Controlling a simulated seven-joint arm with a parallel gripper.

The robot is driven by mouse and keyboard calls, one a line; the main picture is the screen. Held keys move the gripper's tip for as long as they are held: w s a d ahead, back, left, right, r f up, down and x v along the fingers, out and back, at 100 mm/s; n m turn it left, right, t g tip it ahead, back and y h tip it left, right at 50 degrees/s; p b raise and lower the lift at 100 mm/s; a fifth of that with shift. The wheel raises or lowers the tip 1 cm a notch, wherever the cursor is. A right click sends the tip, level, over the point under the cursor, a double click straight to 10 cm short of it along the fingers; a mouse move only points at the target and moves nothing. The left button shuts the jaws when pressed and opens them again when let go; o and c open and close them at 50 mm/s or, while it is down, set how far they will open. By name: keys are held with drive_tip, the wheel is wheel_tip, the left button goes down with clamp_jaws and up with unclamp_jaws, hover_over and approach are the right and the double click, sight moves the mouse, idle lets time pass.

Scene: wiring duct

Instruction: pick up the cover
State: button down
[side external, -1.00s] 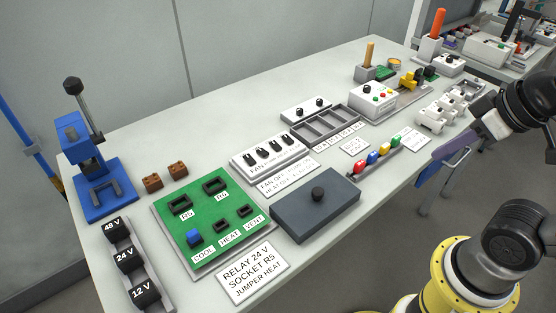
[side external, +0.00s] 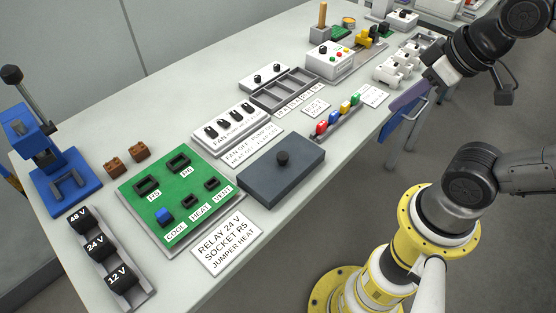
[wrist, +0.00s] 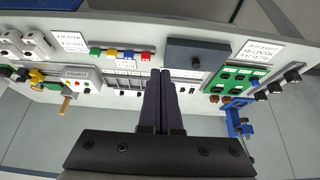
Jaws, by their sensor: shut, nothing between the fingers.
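The cover (side external: 282,172) is a flat dark grey slab with a round black knob on top. It lies near the front edge of the table, to the right of the green board. It also shows in the wrist view (wrist: 196,54), at the upper right of the fingers. My gripper (side external: 394,108) is out by the table's front edge, apart from the cover and to its right in the side view. In the wrist view its two dark fingers (wrist: 162,72) are together with nothing between them. What lies under the cover is hidden.
The green board (side external: 172,195) with sockets and a white card (side external: 226,241) sit beside the cover. A white switch panel (side external: 223,132) is behind it. Coloured blocks (side external: 338,115) line the front edge between cover and gripper. A blue press (side external: 45,160) stands far left.

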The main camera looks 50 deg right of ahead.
idle(0.4)
drive_tip(key=c, duration=0.5)
unclamp_jaws()
